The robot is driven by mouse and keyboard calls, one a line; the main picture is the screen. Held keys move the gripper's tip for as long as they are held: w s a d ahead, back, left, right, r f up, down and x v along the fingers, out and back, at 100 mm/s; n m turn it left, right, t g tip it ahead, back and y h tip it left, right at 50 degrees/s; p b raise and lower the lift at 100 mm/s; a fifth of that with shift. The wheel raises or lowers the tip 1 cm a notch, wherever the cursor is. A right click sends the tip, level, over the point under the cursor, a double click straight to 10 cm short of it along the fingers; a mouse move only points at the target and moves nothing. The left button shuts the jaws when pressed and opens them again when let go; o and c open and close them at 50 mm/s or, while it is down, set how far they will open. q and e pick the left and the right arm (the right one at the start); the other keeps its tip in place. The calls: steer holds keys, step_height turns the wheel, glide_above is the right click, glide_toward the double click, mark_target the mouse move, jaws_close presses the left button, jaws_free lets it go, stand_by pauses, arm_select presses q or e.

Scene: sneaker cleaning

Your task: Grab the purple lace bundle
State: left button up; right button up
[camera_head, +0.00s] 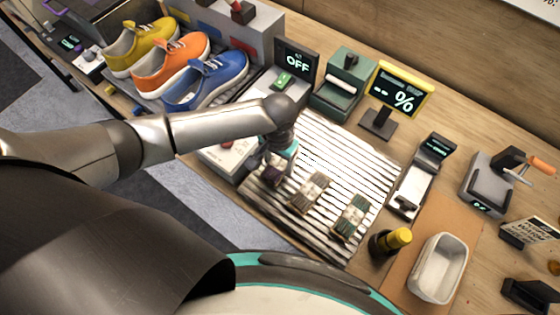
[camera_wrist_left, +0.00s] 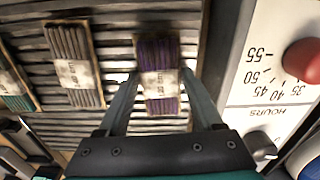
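The purple lace bundle (camera_wrist_left: 158,92) has a pale paper band and lies on the slatted rack. In the wrist view it sits between the two fingers of my left gripper (camera_wrist_left: 160,85), which are apart on either side of it. Whether the fingers touch it is hard to tell. In the head view my left gripper (camera_head: 280,160) points down at the rack's left part and mostly hides the purple bundle (camera_head: 271,176). My right gripper is not in view.
A brown bundle (camera_head: 311,190) and a green bundle (camera_head: 351,216) lie on the slatted rack (camera_head: 345,150) to the right. A dial timer box (camera_wrist_left: 275,75) stands close beside the rack. Yellow, orange and blue (camera_head: 207,80) sneakers stand behind. A yellow-capped bottle (camera_head: 390,241) and white tray (camera_head: 440,267) are at right.

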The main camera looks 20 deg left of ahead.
arm_select(q)
steer(key=c, duration=0.9)
steer(key=shift+o, duration=0.2)
